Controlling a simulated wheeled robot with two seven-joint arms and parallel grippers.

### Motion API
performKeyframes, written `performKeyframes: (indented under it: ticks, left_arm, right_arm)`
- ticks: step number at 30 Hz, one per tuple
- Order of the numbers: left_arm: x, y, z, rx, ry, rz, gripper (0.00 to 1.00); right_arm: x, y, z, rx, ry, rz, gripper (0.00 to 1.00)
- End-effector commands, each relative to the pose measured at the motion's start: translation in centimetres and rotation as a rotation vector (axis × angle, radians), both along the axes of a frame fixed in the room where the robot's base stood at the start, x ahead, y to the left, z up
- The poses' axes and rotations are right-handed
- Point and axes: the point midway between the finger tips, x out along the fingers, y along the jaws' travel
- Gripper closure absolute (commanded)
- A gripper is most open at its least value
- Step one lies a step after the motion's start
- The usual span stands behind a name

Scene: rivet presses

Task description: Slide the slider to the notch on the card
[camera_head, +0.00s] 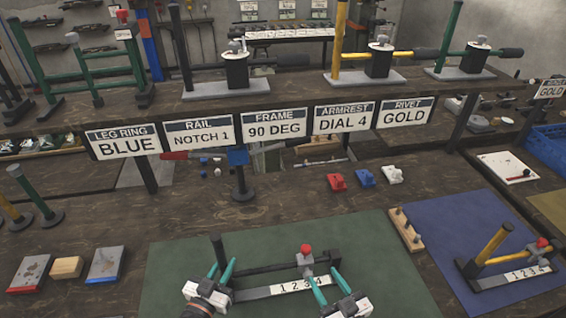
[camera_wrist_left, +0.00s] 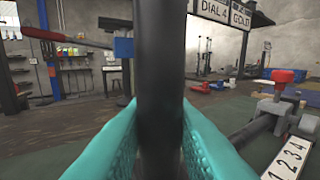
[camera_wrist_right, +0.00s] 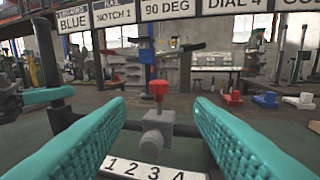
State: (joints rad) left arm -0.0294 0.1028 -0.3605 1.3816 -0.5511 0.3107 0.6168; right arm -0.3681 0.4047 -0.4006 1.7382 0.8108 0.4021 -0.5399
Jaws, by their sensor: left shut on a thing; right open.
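The card for the rail (camera_head: 199,133) reads "NOTCH 1". A rail fixture lies on the green mat (camera_head: 380,262), with a dark bar, a black upright post (camera_head: 217,249) at its left end and a white strip (camera_head: 300,286) marked 1 2 3 4. The grey slider (camera_head: 305,261) with a red knob is on the bar, roughly behind the 3; its exact notch is unclear. My left gripper (camera_head: 211,267) is shut on the post, which fills the middle of the left wrist view (camera_wrist_left: 159,90). My right gripper (camera_head: 321,274) is open, with the slider (camera_wrist_right: 158,126) ahead between its fingers.
A second rail fixture (camera_head: 495,262) stands on the blue mat (camera_head: 430,215) at right. Red, blue and white small blocks (camera_head: 365,178) lie behind the green mat. Other cards hang along the shelf edge; blocks (camera_head: 66,267) lie at left.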

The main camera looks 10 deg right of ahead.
Motion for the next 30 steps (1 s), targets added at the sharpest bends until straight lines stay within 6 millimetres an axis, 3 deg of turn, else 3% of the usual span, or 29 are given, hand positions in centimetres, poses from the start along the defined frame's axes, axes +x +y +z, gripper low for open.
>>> performKeyframes:
  ticks: [6, 9, 13, 17, 30]
  left_arm:
    - [0.0, 0.0, 0.0, 0.001, 0.000, 0.001, 1.00]
    - [0.0, 0.0, 0.0, 0.001, -0.001, 0.001, 1.00]
    - [0.0, 0.0, 0.0, 0.001, -0.001, 0.001, 1.00]
    - [0.0, 0.0, 0.0, 0.001, -0.001, 0.001, 1.00]
    - [0.0, 0.0, 0.0, 0.000, -0.001, 0.000, 1.00]
  right_arm:
    - [-4.7, 1.5, -4.2, 0.152, 0.033, -0.149, 0.52]
    - [-6.5, 2.2, -5.4, 0.205, 0.036, -0.205, 0.52]
    - [-7.3, 2.6, -6.0, 0.235, 0.034, -0.237, 0.52]
    - [-5.8, 2.6, -5.9, 0.239, 0.031, -0.241, 0.52]
    - [2.4, 2.6, -5.9, 0.238, 0.032, -0.238, 0.52]
